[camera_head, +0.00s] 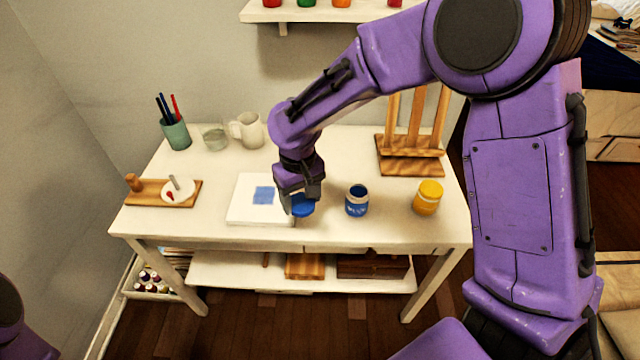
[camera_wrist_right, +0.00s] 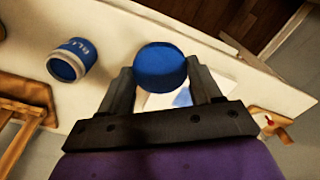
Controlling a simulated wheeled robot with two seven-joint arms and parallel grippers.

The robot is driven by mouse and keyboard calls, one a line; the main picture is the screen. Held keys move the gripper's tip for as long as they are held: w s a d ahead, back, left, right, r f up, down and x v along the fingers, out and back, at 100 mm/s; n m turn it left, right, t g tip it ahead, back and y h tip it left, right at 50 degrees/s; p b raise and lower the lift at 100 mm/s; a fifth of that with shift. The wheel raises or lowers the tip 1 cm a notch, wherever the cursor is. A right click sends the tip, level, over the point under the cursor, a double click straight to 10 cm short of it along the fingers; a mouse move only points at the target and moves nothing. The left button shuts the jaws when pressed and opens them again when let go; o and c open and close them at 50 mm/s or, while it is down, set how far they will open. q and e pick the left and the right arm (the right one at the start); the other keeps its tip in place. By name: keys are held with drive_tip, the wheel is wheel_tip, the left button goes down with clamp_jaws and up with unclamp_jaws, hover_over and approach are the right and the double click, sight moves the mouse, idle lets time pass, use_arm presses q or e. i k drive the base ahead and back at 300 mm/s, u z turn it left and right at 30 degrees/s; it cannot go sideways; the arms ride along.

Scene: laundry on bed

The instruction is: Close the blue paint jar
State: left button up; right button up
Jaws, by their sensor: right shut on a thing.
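The blue paint jar (camera_head: 357,201) stands upright and open on the white table, right of my right gripper. In the right wrist view the jar (camera_wrist_right: 72,60) shows its label and open mouth. My right gripper (camera_head: 302,200) is shut on the blue lid (camera_head: 303,207), held by its sides over the right edge of the white paper. The lid (camera_wrist_right: 160,68) sits between both fingers in the right wrist view. The lid and jar are apart. My left gripper is not in view; only a bit of purple arm shows at the lower left.
A closed yellow jar (camera_head: 428,197) stands right of the blue one. A wooden easel (camera_head: 411,160) is behind them. The white paper (camera_head: 248,212) has a blue square. A wooden board (camera_head: 150,192), brush cup (camera_head: 176,133), glass (camera_head: 214,138) and mug (camera_head: 247,130) are at left and back.

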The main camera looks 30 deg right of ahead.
sight(357, 195)
drive_tip(key=u, duration=1.4)
drive_tip(key=k, duration=0.95)
drive_tip(key=z, duration=1.9)
drive_tip(key=i, duration=0.5)
drive_tip(key=u, duration=0.05)
